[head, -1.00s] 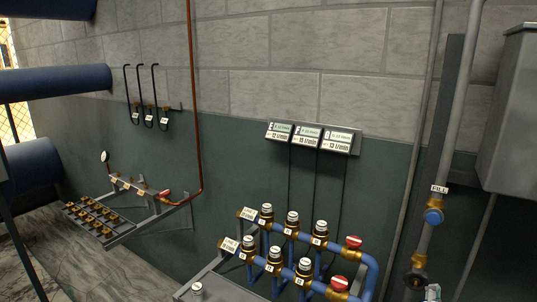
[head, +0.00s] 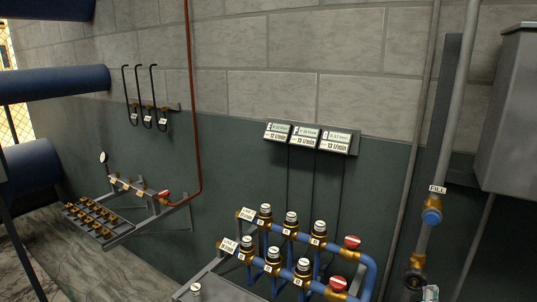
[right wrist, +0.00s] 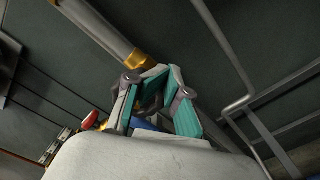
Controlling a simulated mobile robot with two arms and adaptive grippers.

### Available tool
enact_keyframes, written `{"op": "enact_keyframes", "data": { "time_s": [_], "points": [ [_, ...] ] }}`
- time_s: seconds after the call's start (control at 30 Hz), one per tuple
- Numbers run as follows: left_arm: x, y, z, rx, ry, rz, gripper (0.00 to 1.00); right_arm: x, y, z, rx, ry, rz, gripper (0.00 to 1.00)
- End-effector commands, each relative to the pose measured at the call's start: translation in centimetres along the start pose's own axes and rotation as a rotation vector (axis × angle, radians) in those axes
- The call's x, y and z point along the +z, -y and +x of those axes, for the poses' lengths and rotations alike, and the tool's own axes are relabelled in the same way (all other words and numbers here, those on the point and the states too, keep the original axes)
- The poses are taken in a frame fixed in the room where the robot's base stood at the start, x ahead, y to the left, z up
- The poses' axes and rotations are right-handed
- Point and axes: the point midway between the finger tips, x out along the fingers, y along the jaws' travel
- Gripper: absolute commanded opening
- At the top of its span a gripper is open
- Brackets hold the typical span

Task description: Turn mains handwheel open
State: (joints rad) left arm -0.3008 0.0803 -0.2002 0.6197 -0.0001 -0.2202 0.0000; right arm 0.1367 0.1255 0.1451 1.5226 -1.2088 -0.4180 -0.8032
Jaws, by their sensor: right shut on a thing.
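My left gripper is not in view.
A blue handwheel (head: 432,216) under a FILL tag is higher on the same pipe. Left of it stands a blue-pipe manifold with brass valves and red caps (head: 351,242). A grey cabinet (head: 508,110) hangs at the right. Three flow displays (head: 305,138) are on the wall.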

Motion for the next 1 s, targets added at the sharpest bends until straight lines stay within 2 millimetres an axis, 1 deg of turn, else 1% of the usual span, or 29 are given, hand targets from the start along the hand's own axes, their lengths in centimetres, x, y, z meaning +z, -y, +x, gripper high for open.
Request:
{"op": "enact_keyframes", "data": {
  "time_s": [0.03,0.3,0.67,1.0],
  "points": [
    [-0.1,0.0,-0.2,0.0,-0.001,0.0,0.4,0.0,-0.8,0.1,0.011,-0.003,0.003,0.0],
    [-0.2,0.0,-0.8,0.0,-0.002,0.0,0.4,0.2,-1.9,0.1,0.017,-0.003,0.004,0.0],
    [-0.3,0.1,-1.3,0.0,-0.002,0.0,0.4,0.0,-3.0,0.1,0.017,-0.005,0.004,0.0],
    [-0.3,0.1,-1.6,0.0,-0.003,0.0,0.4,-0.5,-3.7,0.0,0.016,-0.011,0.006,0.0]
  ]
}}
